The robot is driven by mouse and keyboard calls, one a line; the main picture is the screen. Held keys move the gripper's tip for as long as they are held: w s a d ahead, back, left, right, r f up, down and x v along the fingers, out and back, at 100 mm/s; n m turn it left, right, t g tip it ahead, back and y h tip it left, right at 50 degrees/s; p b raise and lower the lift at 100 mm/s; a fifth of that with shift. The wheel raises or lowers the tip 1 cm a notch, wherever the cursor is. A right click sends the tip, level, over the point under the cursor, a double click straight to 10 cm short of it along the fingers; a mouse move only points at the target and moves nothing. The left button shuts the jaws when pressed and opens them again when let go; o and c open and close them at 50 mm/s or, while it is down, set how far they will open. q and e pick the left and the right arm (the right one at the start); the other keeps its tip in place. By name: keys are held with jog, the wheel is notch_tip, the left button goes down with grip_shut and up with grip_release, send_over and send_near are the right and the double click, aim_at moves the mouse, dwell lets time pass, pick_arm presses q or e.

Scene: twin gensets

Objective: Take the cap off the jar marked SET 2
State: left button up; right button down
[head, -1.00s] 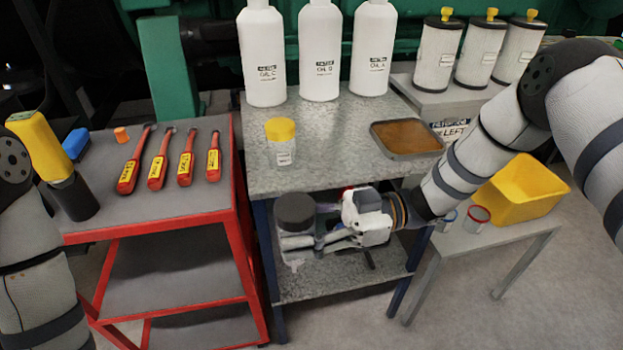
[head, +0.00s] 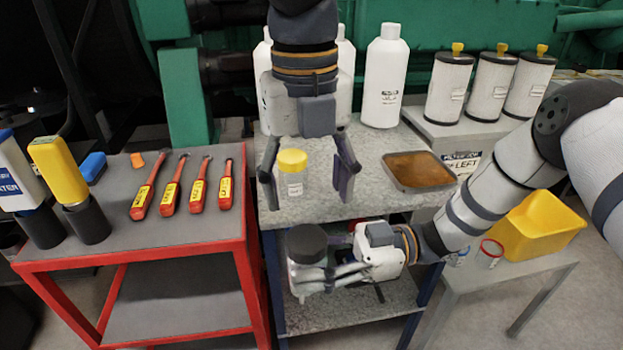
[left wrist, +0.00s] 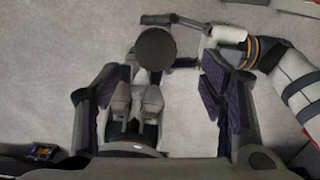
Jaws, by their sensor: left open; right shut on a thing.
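A clear jar (head: 305,284) with a dark cap (head: 307,243) is held in front of the grey bench. My right gripper (head: 322,275) is shut around its body; its label cannot be read. My left gripper (head: 307,195) points down, open and empty, above that jar. In the left wrist view the dark cap (left wrist: 156,48) shows beyond and between the open fingers of my left gripper (left wrist: 165,85), apart from them. A yellow-capped jar (head: 293,176) stands on the bench, seen between the left fingers in the head view; its label is too small to read.
White oil bottles (head: 385,80) stand at the bench's back, partly hidden by my left arm. A brown-filled tray (head: 419,171) is on its right. A yellow bin (head: 535,228) sits on a low table at right.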

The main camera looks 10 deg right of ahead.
aim_at(314, 237)
pick_arm(q)
jog(key=shift+s+d+r+m, duration=0.15)
jog(key=shift+s+r+m, duration=0.1)
jog(key=shift+m, duration=0.25)
jog(key=shift+f, duration=0.4)
notch_tip(314, 237, down, 7)
jog(key=shift+d, duration=0.15)
jog(key=c, duration=1.3)
jog(key=shift+o, duration=0.2)
